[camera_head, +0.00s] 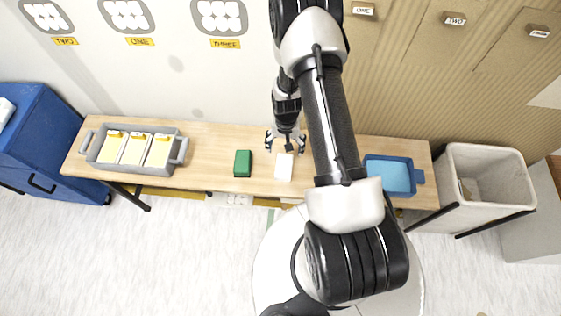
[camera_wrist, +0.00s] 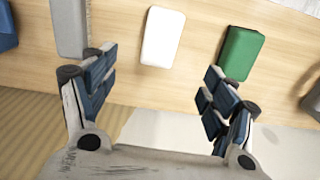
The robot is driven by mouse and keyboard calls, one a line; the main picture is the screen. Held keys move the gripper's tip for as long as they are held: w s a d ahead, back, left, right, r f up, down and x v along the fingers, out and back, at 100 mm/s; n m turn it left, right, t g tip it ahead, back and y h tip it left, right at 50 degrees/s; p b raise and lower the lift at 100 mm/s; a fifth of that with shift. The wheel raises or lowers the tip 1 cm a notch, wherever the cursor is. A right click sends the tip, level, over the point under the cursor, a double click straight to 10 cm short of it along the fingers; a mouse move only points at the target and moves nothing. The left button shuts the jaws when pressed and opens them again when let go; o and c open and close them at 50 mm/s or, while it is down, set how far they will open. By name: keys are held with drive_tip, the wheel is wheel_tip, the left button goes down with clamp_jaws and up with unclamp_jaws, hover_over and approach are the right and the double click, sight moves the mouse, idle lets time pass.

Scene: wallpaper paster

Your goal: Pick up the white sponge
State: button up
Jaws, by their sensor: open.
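The white sponge (camera_head: 284,166) lies flat on the wooden table, right of the green block and just below my gripper in the head view. In the wrist view the white sponge (camera_wrist: 162,37) lies beyond the fingertips, between the two fingers in the picture's width. My gripper (camera_head: 285,140) is open and empty above the table; its spread fingers show in the wrist view (camera_wrist: 157,78). No contact between fingers and sponge shows.
A green block (camera_head: 243,163) lies left of the sponge. A grey tray (camera_head: 175,150) with several yellow-topped pieces stands on the table's left. A blue tray (camera_head: 418,177) stands at the right end, beside a white bin (camera_head: 487,209). Bare table (camera_head: 212,150) lies between the grey tray and the green block.

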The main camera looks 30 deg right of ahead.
drive_tip(key=b, duration=0.3)
hover_over(284, 165)
wheel_tip(284, 165, down, 10)
drive_tip(key=shift+d+f, duration=0.1)
drive_tip(key=shift+d, duration=0.05)
drive_tip(key=shift+w+f+b, duration=0.1)
drive_tip(key=shift+f+b, duration=0.85)
drive_tip(key=shift+f, duration=1.9)
drive_tip(key=shift+r, duration=0.1)
drive_tip(key=shift+c, duration=0.3)
drive_tip(key=c, duration=1)
drive_tip(key=shift+r, duration=0.1)
wheel_tip(284, 165, up, 20)
drive_tip(key=p, duration=0.5)
drive_tip(key=shift+p, duration=0.35)
